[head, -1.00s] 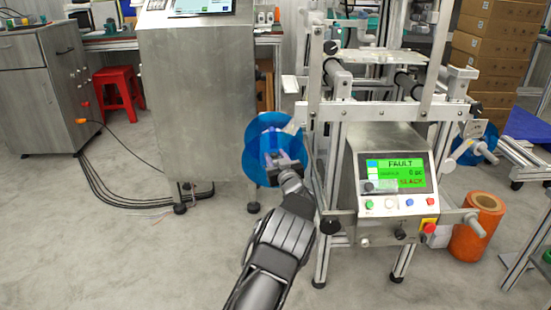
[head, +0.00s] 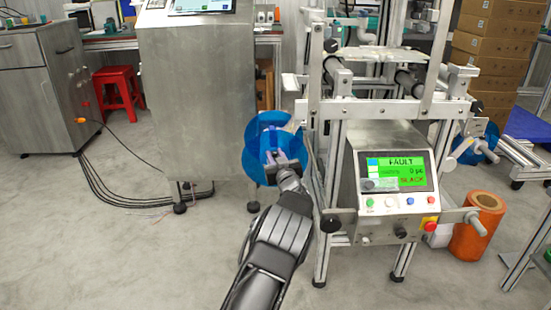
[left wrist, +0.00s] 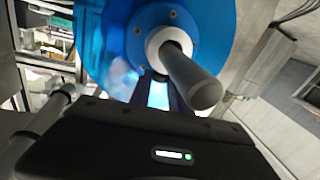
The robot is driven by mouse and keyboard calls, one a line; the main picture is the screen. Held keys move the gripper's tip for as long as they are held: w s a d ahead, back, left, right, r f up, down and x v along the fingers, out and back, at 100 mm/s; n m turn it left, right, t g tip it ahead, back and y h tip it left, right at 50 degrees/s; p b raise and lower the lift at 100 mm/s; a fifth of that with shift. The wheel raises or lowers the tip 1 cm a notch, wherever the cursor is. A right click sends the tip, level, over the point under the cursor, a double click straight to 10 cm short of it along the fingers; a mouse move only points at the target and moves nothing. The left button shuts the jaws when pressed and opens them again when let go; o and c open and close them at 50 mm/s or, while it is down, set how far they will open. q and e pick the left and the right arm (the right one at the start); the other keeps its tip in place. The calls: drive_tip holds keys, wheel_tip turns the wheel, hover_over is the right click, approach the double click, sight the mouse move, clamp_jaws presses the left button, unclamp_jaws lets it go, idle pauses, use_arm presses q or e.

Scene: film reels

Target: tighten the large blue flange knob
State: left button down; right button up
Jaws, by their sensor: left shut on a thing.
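The large blue flange (head: 259,141) is a translucent blue disc on the left side of the machine. In the left wrist view the flange (left wrist: 105,45) has a pale hub and a grey shaft (left wrist: 192,80) sticking out toward the camera. My left gripper (head: 277,157) is in front of the flange, its fingers shut at the hub on the flange's knob. In the left wrist view the fingers (left wrist: 159,93) reach up just below the hub. The knob itself is mostly hidden by the fingers. My right gripper is not in view.
A steel cabinet (head: 195,95) stands close left of the flange. An orange roll (head: 477,230) stands on the floor at the right. The floor at the lower left is clear, with cables near the cabinets.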

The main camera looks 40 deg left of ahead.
use_arm(q)
drive_tip(key=shift+s+a+f+m+t+h+b, duration=0.15)
drive_tip(key=shift+m+t+h+b, duration=0.4)
drive_tip(key=shift+b, duration=0.45)
drive_tip(key=shift+s+a+f+m+t+h+b, duration=0.15)
drive_tip(key=shift+m+t+h+b, duration=0.4)
drive_tip(key=shift+b, duration=0.4)
drive_tip(key=shift+s+a+r+m+t+h+b, duration=0.1)
drive_tip(key=shift+a+r+m+t+h+b, duration=0.1)
drive_tip(key=shift+m+t+h, duration=1.35)
drive_tip(key=shift+a+r+m+t+h+b, duration=0.15)
drive_tip(key=shift+m+t+h, duration=0.75)
drive_tip(key=shift+h, duration=1.25)
drive_tip(key=shift+f+m+g, duration=0.15)
drive_tip(key=shift+m+g, duration=0.1)
drive_tip(key=c, duration=1.2)
unclamp_jaws()
drive_tip(key=shift+y, duration=0.3)
